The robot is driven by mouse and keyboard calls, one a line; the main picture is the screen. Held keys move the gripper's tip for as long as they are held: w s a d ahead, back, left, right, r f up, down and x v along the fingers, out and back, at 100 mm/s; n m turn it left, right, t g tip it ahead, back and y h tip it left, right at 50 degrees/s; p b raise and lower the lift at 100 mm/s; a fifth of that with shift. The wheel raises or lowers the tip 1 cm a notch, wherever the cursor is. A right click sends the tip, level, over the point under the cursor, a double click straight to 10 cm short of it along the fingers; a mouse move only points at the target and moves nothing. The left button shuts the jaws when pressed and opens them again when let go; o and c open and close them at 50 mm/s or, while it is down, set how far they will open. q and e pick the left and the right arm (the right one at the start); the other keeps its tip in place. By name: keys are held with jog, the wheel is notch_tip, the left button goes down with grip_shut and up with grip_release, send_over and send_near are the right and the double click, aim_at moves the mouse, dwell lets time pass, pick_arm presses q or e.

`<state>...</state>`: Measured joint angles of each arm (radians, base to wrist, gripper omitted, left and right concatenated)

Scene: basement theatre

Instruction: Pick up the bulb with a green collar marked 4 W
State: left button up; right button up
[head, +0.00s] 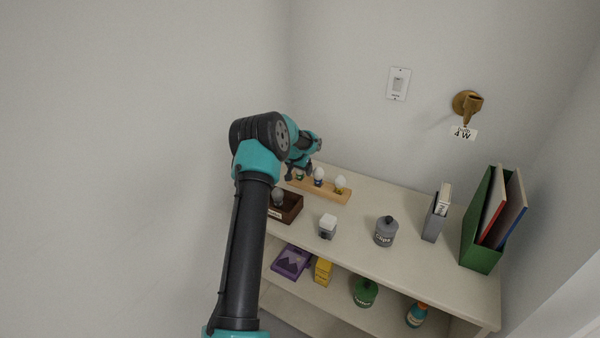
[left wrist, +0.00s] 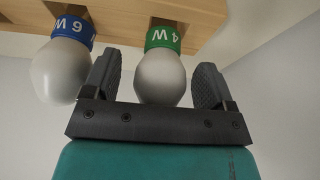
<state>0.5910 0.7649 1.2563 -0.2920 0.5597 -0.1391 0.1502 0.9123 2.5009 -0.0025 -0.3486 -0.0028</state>
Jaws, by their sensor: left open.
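The bulb with a green collar marked 4 W (left wrist: 160,75) stands in a wooden rack (left wrist: 125,14), between the two fingers of my left gripper (left wrist: 155,85) in the left wrist view. The fingers are open, with a gap on each side of the bulb's white globe. In the head view only a bit of the green collar (head: 299,177) shows below my left gripper (head: 297,172). A bulb with a blue collar marked 6 W (left wrist: 62,65) stands beside it, close to the outer side of one finger. My right gripper is not in view.
A dark box (head: 290,207) with a grey bulb stands in front. A white-capped jar (head: 327,226), a grey canister (head: 386,231) and a green file holder (head: 481,250) stand further right on the shelf top.

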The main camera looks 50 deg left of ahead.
pick_arm(q)
jog(key=shift+c, duration=0.2)
jog(key=c, duration=0.9)
jog(key=shift+c, duration=0.2)
notch_tip(320, 180, up, 10)
jog(key=shift+r, duration=0.1)
dwell(0.4)
